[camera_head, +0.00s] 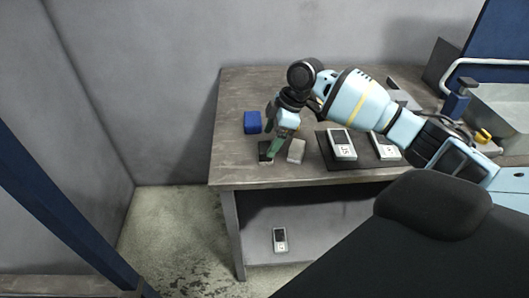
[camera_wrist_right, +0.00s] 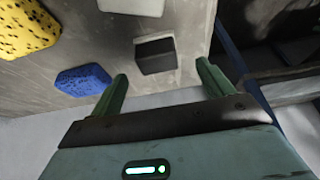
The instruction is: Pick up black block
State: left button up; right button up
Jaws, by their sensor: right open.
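The black block (camera_head: 264,148) sits near the front left of the grey-brown table, partly covered by my right gripper's fingers in the head view. In the right wrist view the black block (camera_wrist_right: 156,56) shows whole, with a grey top edge and a dark face, lying beyond the fingertips and between their lines. My right gripper (camera_head: 274,150) is open with green fingers. In the right wrist view the gap between its fingers (camera_wrist_right: 160,76) is empty. I cannot tell how high the fingers are above the table. My left gripper is not in view.
A pale block (camera_head: 296,150) is right of the black block. A yellow speckled sponge (camera_wrist_right: 28,28) shows in the wrist view. The table's front edge (camera_head: 300,183) is close.

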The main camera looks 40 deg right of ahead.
aim_at(264, 146)
jog(key=shift+x, duration=2.5)
jog(key=shift+w+d, duration=0.1)
jog(key=shift+w, duration=0.05)
jog(key=c, duration=1.1)
jog(key=shift+r, duration=0.5)
jog(key=r, duration=0.2)
jog(key=shift+s+r, duration=0.3)
jog(key=shift+s, duration=0.05)
jog(key=s, duration=0.5)
jog(key=s+a+r, duration=0.1)
jog(key=s, duration=0.4)
jog(key=s+a, duration=0.1)
jog(key=s, duration=0.4)
jog(key=shift+s+r+p, duration=0.1)
jog(key=shift+r+p, duration=0.1)
jog(key=shift+p, duration=0.1)
